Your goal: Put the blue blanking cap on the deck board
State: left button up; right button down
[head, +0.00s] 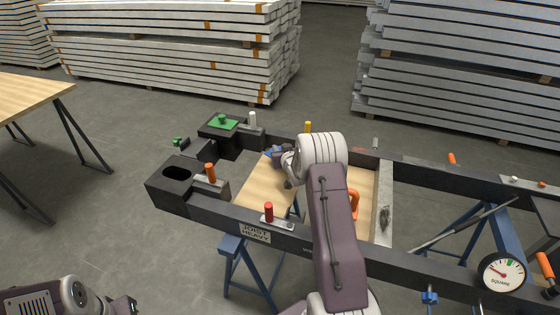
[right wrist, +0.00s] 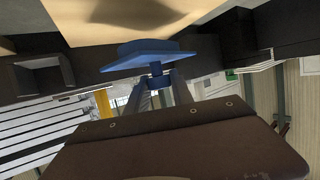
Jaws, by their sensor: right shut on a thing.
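The blue blanking cap (head: 277,152) is at my right gripper (head: 284,162), over the far edge of the light wooden deck board (head: 264,188). In the right wrist view the cap (right wrist: 150,56) shows as a blue plate with a short stem, and the right gripper (right wrist: 160,92) is shut on that stem. The deck board (right wrist: 45,28) fills the top there, with a dark shadow on it. The cap seems apart from the board. My right arm hides the board's middle. My left gripper (head: 122,305) shows only partly at the bottom left; its fingers are unclear.
The dark frame (head: 285,235) surrounds the board. Its left end has a corner block with an oval hole (head: 177,172) and one with a green plate (head: 221,123). Red (head: 268,211), orange (head: 210,172), white (head: 252,119) and yellow (head: 308,127) pegs stand on it. An orange handle (head: 353,204) is beside my arm.

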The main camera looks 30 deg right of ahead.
notch_tip(320, 180, down, 3)
jog(key=shift+s+f+b, duration=0.1)
jog(key=shift+b, duration=0.25)
jog(key=shift+f, duration=0.4)
jog(key=c, duration=1.1)
grip_release()
jog(key=shift+r, duration=0.1)
